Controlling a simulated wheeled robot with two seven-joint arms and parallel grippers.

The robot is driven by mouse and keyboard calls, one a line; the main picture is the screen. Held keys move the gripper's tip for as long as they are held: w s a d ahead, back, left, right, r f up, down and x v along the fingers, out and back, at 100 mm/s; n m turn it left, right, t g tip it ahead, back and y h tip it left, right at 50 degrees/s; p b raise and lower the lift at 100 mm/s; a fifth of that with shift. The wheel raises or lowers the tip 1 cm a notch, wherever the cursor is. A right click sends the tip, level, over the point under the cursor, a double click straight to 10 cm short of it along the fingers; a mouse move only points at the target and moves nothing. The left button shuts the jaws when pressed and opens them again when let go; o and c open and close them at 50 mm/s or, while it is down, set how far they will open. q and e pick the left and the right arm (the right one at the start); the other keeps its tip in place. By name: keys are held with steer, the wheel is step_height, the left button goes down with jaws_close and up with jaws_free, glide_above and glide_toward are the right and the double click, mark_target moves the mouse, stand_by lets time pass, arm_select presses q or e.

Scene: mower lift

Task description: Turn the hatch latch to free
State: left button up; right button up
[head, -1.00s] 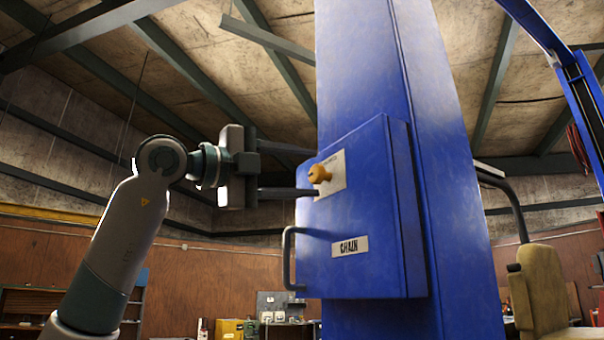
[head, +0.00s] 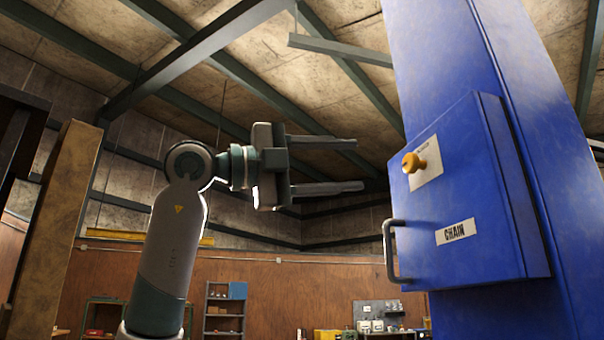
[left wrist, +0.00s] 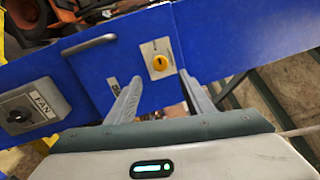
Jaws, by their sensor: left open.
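The hatch latch (head: 413,162) is a yellow-orange knob on a pale plate near the top left of the blue hatch (head: 470,200), which carries a CHAIN label and a grey bar handle. My left gripper (head: 360,165) is open and empty. In the head view it lies to the left of the latch, apart from it, with its fingers pointing right. In the left wrist view the latch (left wrist: 160,63) shows beyond and between the two fingers (left wrist: 158,88). Which way the latch is turned is hard to tell. My right gripper is not in view.
The hatch stands out from a tall blue column (head: 440,60). A grey handle (head: 390,250) sticks out at the hatch's lower left. In the left wrist view a FAN switch box (left wrist: 32,106) is at the left. Shelves (head: 225,308) stand far behind.

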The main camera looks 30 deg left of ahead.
arm_select(q)
steer(key=b+v, duration=0.1)
steer(key=v, duration=0.6)
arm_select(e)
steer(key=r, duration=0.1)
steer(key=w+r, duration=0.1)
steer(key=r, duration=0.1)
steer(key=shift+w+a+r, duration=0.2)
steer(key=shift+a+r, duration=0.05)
